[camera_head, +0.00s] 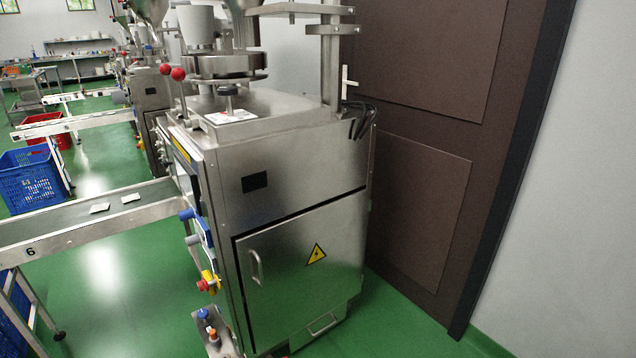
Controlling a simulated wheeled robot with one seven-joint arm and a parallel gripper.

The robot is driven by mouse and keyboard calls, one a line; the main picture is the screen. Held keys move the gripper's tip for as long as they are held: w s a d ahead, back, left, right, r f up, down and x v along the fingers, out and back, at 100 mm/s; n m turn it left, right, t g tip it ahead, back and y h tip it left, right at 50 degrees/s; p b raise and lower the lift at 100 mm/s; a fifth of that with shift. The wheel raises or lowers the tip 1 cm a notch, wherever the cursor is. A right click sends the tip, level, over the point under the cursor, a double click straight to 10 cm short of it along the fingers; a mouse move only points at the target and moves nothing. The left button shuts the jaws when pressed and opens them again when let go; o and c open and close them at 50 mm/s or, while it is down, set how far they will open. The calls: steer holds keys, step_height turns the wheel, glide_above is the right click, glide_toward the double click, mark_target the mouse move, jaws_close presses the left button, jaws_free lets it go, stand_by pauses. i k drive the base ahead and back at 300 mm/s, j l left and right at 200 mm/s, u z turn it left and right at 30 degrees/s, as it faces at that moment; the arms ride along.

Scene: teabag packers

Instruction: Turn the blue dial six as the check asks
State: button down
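A steel teabag packer (290,185) fills the middle of the view, seen mostly from its right side. Its control face is at the left and shows very edge-on. The conveyor (95,215) joined to this packer carries the number 6 (30,252). My gripper is not in view.
A grey knob (193,240) and a red-and-yellow stop button (207,282) sit below the blue knob. Small bottles (206,316) stand low by the packer's foot. A blue crate (30,178) is at left. A brown door (420,150) is close on the right.

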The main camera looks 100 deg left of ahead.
mark_target(188, 213)
steer(key=u, duration=3.35)
